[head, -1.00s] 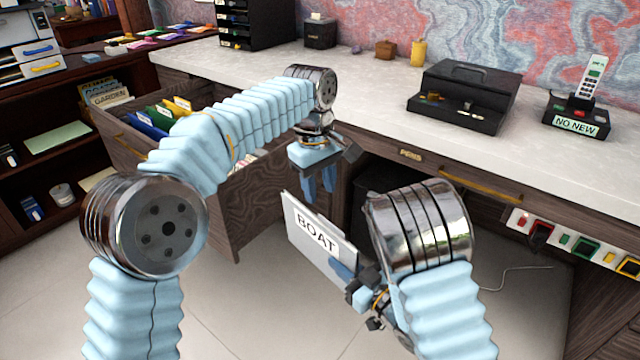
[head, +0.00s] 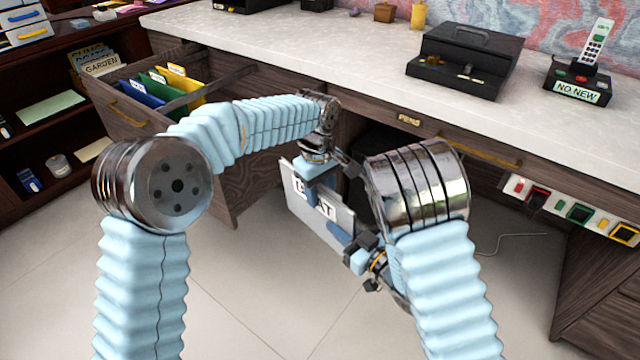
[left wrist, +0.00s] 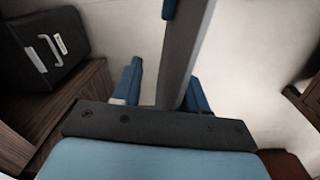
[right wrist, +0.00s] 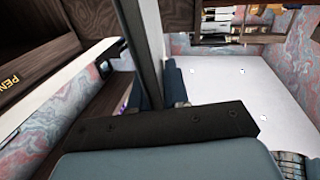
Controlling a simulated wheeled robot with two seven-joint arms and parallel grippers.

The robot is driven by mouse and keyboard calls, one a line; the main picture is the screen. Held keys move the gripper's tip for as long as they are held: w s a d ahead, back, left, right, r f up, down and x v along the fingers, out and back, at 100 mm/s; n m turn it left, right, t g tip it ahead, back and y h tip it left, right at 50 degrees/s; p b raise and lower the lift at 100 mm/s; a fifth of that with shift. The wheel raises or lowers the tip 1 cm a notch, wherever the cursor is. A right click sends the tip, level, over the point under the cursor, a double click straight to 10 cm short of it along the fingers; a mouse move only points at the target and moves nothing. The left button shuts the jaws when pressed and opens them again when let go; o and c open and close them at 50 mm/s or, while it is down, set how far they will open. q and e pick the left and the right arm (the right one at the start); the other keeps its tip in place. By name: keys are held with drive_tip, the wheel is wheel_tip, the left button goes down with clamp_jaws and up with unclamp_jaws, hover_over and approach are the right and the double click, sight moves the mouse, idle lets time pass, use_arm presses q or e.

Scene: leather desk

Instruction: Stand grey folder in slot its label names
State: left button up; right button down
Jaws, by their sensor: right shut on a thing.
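The grey folder (head: 343,214) with a white label reading "BOAT" is held upright, tilted in the head view, in front of the desk. My right gripper (head: 346,240) is shut on its lower right part; the right wrist view shows the folder (right wrist: 146,50) between the fingers. My left gripper (head: 322,192) is at the folder's upper edge, partly covering the label. In the left wrist view its fingers stand apart on either side of the folder (left wrist: 185,55), with a gap on the left. The open drawer (head: 120,112) holds blue, green and yellow folders; their tabs are too small to read.
The white desk top (head: 340,50) carries a black box (head: 465,62) and a phone (head: 585,75) with a "NO NEW" sign. A dark shelf (head: 40,150) stands at the left. A strip of coloured switches (head: 575,212) is on the desk's right front. The floor below is clear.

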use_arm(q)
drive_tip(key=shift+c, duration=0.2)
drive_tip(key=shift+d, duration=0.1)
clamp_jaws()
use_arm(e)
drive_tip(key=shift+s+a, duration=0.1)
drive_tip(key=shift+a, duration=0.05)
use_arm(q)
drive_tip(key=shift+r, duration=0.1)
use_arm(e)
drive_tip(key=c, duration=1)
unclamp_jaws()
drive_tip(key=shift+r, duration=0.1)
